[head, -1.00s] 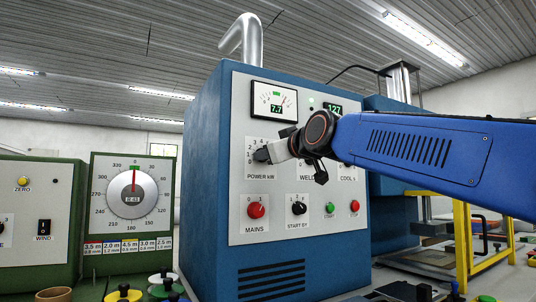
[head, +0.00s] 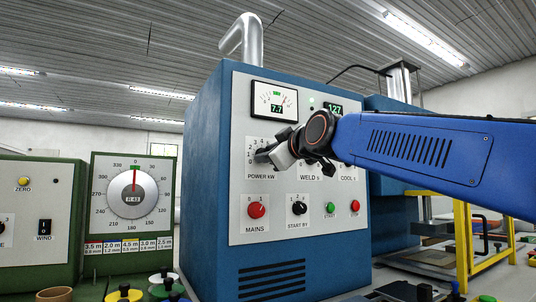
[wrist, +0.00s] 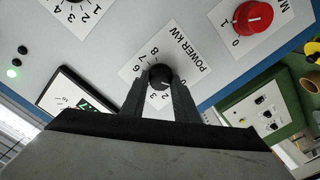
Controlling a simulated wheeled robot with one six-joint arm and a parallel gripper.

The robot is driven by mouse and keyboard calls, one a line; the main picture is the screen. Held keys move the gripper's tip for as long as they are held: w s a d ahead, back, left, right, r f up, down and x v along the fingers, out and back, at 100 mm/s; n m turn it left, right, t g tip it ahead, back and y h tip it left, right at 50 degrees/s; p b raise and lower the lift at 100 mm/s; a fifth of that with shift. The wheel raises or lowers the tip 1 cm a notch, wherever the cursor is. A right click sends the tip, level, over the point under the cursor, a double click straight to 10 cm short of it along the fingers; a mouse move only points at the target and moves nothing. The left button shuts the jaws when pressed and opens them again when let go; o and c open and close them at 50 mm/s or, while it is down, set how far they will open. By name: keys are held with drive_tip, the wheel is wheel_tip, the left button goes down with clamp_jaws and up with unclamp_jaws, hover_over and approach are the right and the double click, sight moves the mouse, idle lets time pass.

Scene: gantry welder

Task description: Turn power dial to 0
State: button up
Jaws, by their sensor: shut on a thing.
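The power dial, a black knob (wrist: 160,76), sits on a white POWER KW scale plate (wrist: 138,66) on the blue welder's front panel. My gripper (wrist: 160,92) has one finger on each side of the knob and is shut on it. In the head view my gripper (head: 270,155) covers much of the dial and plate. The number the knob points to cannot be made out clearly. The needle meter (head: 274,101) above the dial has a green digital readout that looks like 7.7.
A red MAINS knob (head: 256,210) and a black START BY knob (head: 299,208) are below the dial. Green (head: 329,208) and red (head: 355,208) buttons are at right. WELD and COOL dials beside my gripper are partly hidden by my arm.

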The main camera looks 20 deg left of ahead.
drive_tip(key=o, duration=1.1)
drive_tip(key=shift+c, duration=0.2)
drive_tip(key=shift+s+d, duration=0.1)
drive_tip(key=v, duration=1.7)
drive_tip(key=shift+s, duration=0.1)
drive_tip(key=shift+f, duration=0.1)
